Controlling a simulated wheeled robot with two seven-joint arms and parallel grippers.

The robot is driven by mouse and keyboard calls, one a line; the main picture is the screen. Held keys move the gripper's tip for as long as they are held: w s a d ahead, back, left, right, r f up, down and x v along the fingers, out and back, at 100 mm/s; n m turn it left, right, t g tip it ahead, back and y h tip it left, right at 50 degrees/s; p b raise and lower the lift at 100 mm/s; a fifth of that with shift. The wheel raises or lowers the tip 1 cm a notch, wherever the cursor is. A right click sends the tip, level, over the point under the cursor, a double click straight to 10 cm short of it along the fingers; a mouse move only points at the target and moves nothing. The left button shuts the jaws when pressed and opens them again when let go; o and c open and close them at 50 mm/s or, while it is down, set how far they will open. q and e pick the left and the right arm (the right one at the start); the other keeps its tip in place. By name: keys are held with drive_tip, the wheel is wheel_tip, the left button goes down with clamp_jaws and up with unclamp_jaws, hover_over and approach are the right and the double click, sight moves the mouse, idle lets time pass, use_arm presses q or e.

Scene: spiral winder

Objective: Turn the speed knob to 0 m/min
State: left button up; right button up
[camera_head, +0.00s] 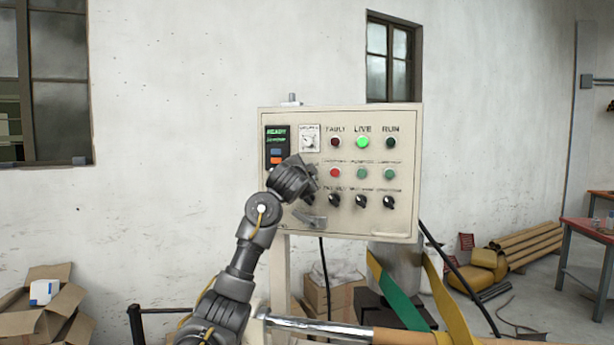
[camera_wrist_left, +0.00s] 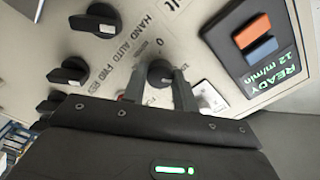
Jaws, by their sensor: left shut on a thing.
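The speed knob (camera_wrist_left: 160,70) is a round black knob on the pale control panel (camera_head: 350,110). In the wrist view a "0" mark is printed near it. My left gripper (camera_wrist_left: 157,82) is shut on this knob, one finger on each side. In the head view my left gripper (camera_head: 312,182) is against the panel's left part and hides the knob. The panel display (camera_head: 277,135) shows green text; in the wrist view the display (camera_wrist_left: 275,68) reads READY 12 m/min. My right gripper is not in view.
Other black selector knobs (camera_head: 361,201) sit to the right in the head view. Above are a red button (camera_head: 335,173), green buttons (camera_head: 362,174), a lit green LIVE lamp (camera_head: 362,142) and a dial gauge (camera_head: 309,138). A roller (camera_head: 340,328) lies below, in front of the panel.

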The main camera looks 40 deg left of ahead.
use_arm(q)
drive_tip(key=shift+n+b, duration=0.9)
drive_tip(key=shift+n, duration=9.4)
drive_tip(key=o, duration=1)
drive_tip(key=shift+a, duration=0.1)
drive_tip(key=shift+c, duration=0.2)
drive_tip(key=b+v, duration=0.4)
drive_tip(key=v, duration=0.7)
